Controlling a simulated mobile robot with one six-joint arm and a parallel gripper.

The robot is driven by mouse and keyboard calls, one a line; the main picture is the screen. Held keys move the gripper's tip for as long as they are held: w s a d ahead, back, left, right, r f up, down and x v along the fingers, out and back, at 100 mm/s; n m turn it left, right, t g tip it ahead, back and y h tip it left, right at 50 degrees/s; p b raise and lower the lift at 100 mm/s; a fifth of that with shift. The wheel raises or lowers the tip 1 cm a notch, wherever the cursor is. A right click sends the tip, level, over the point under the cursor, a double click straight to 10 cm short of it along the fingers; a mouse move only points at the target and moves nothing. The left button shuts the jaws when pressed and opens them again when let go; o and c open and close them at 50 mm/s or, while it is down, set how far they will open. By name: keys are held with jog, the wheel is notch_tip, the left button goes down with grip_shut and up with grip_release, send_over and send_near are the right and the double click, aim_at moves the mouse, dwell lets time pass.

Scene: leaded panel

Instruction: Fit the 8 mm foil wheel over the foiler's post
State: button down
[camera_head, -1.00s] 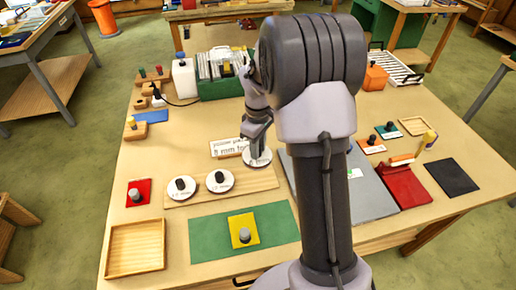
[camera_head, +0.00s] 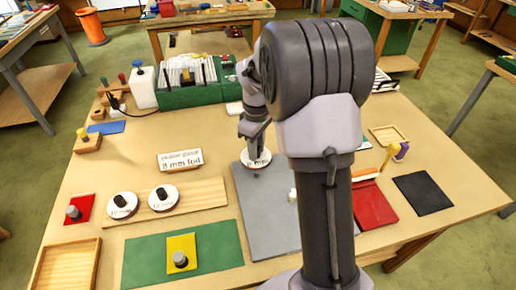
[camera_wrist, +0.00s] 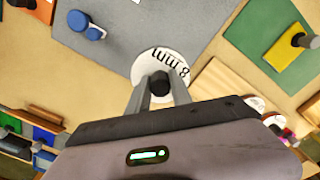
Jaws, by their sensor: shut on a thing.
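My gripper (camera_head: 254,143) is shut on the black knob of a white wheel (camera_head: 257,161), over the far left part of the grey mat. In the wrist view the wheel (camera_wrist: 168,63) reads "8 mm" and lies flat under the fingers (camera_wrist: 160,92). A yellow plate (camera_head: 181,243) with an upright grey post (camera_head: 180,260) stands on the green mat (camera_head: 221,246), nearer and left of the wheel. The plate (camera_wrist: 295,62) and its post (camera_wrist: 304,40) show at right in the wrist view. The post's top is bare.
Two white wheels (camera_head: 122,206) (camera_head: 163,198) sit on a wooden board (camera_head: 208,195). A red plate (camera_head: 80,210) with a post stands left of them. A sign (camera_head: 180,159) reading partly "8 mm foil" stands behind. My arm hides part of the grey mat (camera_head: 262,215).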

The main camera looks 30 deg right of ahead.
jog(key=shift+d+f, duration=0.1)
jog(key=shift+f, duration=0.05)
jog(key=b, duration=0.3)
send_over(257, 174)
notch_tip(257, 174, down, 6)
jog(key=shift+r, duration=0.2)
jog(key=shift+p, duration=0.45)
dwell(1.1)
jog(key=shift+f+b, duration=0.95)
jog(key=shift+f, duration=0.4)
jog(key=c, duration=1.1)
grip_release()
jog(key=shift+r, duration=0.1)
